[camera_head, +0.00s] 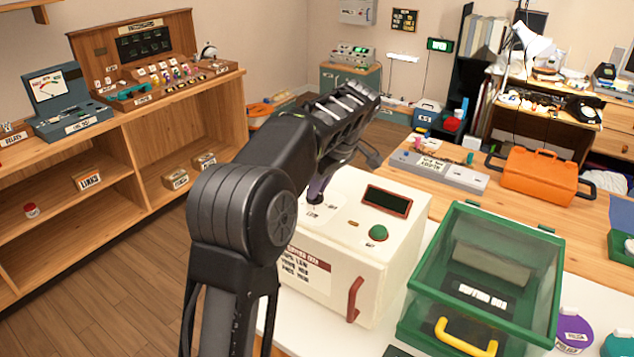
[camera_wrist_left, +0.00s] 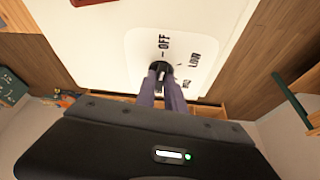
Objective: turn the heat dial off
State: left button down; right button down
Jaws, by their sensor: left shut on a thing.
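The heat dial (camera_wrist_left: 159,68) is a small dark knob on a white label plate marked OFF, LOW and further text partly hidden. It sits on top of the white oven-like box (camera_head: 345,262), which has a green button, a dark display and a red handle. My left gripper (camera_wrist_left: 165,76) is shut on the dial, its two purple-grey fingers close together at it. In the head view my left gripper (camera_head: 317,194) reaches down onto the box top, and my arm hides much of the dial's plate. Where the dial points is hard to tell. My right gripper is not in view.
A green clear-sided case (camera_head: 440,290) with a yellow handle stands right of the box. An orange toolbox (camera_head: 541,176) and a grey panel (camera_head: 438,172) lie behind on the wooden table. A wooden shelf unit (camera_head: 120,128) with consoles is at the left.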

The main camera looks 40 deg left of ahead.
pick_arm(q)
jog(key=shift+w+n+g+p, duration=0.1)
jog(key=shift+n+g+p, duration=0.25)
jog(key=shift+n, duration=0.45)
jog(key=c, duration=1.4)
grip_release()
jog(key=shift+c, duration=0.2)
jog(key=p+v, duration=0.4)
jog(key=v, duration=0.1)
jog(key=shift+r+p, duration=0.35)
jog(key=shift+p+v, duration=0.6)
jog(key=shift+v, duration=0.5)
